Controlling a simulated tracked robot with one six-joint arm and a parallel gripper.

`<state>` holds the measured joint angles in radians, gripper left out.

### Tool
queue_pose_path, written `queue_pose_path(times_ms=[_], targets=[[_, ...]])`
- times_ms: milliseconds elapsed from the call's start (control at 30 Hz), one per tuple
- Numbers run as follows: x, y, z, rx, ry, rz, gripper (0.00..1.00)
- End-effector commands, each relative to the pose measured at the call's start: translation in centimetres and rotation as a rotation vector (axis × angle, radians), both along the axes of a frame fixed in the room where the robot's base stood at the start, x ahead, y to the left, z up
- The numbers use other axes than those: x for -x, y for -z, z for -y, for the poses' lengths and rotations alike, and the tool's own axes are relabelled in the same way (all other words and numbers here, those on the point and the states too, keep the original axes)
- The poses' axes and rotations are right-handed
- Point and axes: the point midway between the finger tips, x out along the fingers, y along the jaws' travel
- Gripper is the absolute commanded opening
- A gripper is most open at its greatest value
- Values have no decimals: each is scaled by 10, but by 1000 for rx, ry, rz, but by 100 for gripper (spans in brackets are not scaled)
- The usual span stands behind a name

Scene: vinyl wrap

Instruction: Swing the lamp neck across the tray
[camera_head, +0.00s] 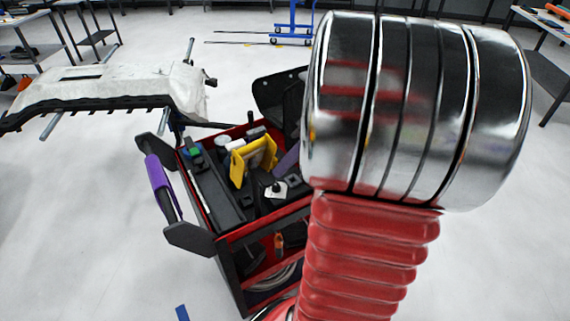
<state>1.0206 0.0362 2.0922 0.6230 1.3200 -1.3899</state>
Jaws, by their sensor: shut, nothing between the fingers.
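The tray (226,236) is the red-rimmed top of a black and red tool cart, crowded with tools and small items. A yellow holder (253,160) stands in it, with a long black box at its left side. A slim black piece with a small white part (276,190) is near the tray's middle; I cannot tell whether it is the lamp neck. A large chrome cylinder on a red ribbed sleeve, apparently part of my arm, hides the tray's right side. My gripper's fingers do not show.
A purple-gripped handle (160,186) sticks out left of the cart. A white-covered panel on a stand (110,85) is behind left. A dark curved panel (278,92) rises behind the tray. A blue trolley (293,22) is far back. Pale floor left of the cart is mostly clear.

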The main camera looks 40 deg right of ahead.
Motion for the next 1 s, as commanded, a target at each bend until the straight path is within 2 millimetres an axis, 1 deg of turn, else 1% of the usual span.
queue_pose_path(times_ms=[267,400,833,1000], targets=[[3,-1,-15,1,85,1,0],[4,0,-18,0,131,1,0],[4,-1,-18,-1,140,0,0],[6,-8,-15,1,139,1,0]])
